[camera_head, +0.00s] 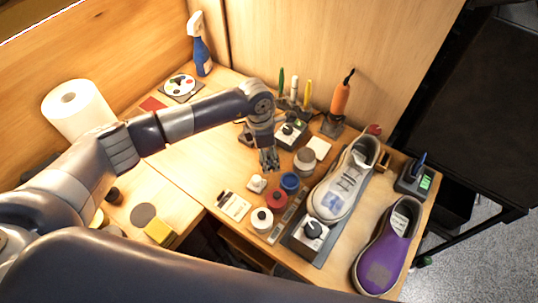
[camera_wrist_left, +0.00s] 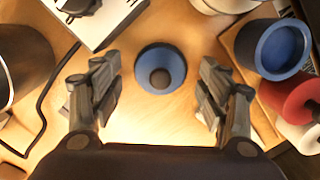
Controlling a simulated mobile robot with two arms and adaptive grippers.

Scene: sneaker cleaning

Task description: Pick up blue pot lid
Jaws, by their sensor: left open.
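The blue pot lid (camera_wrist_left: 160,70) is a small blue disc with a dark round knob. It lies on the wooden table in the left wrist view, centred ahead of my left gripper (camera_wrist_left: 155,100). The two fingers are spread wide and empty, one on each side and apart from the lid. In the head view my left gripper (camera_head: 269,160) points down over the middle of the table, and I cannot make out the lid there. An open blue pot (camera_head: 290,182) stands just right of the gripper, and it also shows in the left wrist view (camera_wrist_left: 274,50). My right gripper is not in view.
A red pot (camera_head: 276,199) and a white pot (camera_head: 262,219) stand near the blue pot. A white box with a dark knob (camera_head: 291,134) stands behind the gripper. A grey sneaker (camera_head: 345,180) and a purple sneaker (camera_head: 385,255) are to the right. A dark cable lies left in the wrist view.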

